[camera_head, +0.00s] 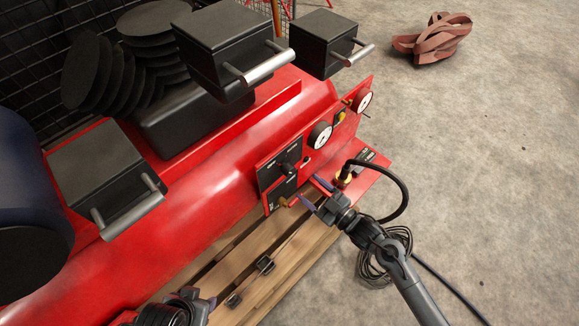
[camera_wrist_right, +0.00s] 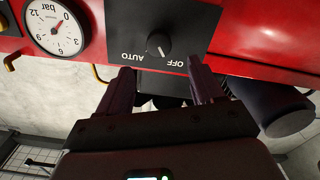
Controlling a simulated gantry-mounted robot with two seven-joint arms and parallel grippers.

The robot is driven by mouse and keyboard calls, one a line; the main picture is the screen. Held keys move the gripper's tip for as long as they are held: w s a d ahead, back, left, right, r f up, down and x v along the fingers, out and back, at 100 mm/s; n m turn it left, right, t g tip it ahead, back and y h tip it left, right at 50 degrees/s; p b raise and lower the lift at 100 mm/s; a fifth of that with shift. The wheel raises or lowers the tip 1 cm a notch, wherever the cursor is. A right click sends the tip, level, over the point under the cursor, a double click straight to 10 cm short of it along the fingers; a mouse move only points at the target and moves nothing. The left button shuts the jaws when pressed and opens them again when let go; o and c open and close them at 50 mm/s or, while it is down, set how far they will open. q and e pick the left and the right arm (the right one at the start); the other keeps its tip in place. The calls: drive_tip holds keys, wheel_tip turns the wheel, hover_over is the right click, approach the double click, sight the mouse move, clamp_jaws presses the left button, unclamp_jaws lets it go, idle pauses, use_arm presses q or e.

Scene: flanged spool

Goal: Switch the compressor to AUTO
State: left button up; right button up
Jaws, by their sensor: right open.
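The red compressor (camera_head: 215,160) has a black switch panel (camera_head: 275,178) on its right end. A black rotary knob (camera_wrist_right: 158,43) sits on that panel between the printed words AUTO and OFF. Its pale mark points toward OFF in the right wrist view. My right gripper (camera_head: 314,192) is open in front of the panel, and no contact with the knob shows. In the wrist view its two fingers (camera_wrist_right: 158,84) are spread below the knob, with empty space between them. A dark part of my left arm (camera_head: 178,305) shows at the bottom edge; its jaws cannot be made out.
Pressure gauges (camera_head: 320,135) are beside the panel, and one gauge (camera_wrist_right: 56,27) shows in the wrist view. A black hose (camera_head: 395,180) loops beside my right arm. A wooden pallet (camera_head: 240,265) lies under the compressor. The concrete floor on the right is mostly clear.

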sight(291, 172)
drive_tip(key=b+x, duration=0.3)
drive_tip(key=x, duration=0.6)
drive_tip(key=shift+w+a, duration=0.25)
drive_tip(key=shift+c, duration=0.3)
drive_tip(key=c, duration=1)
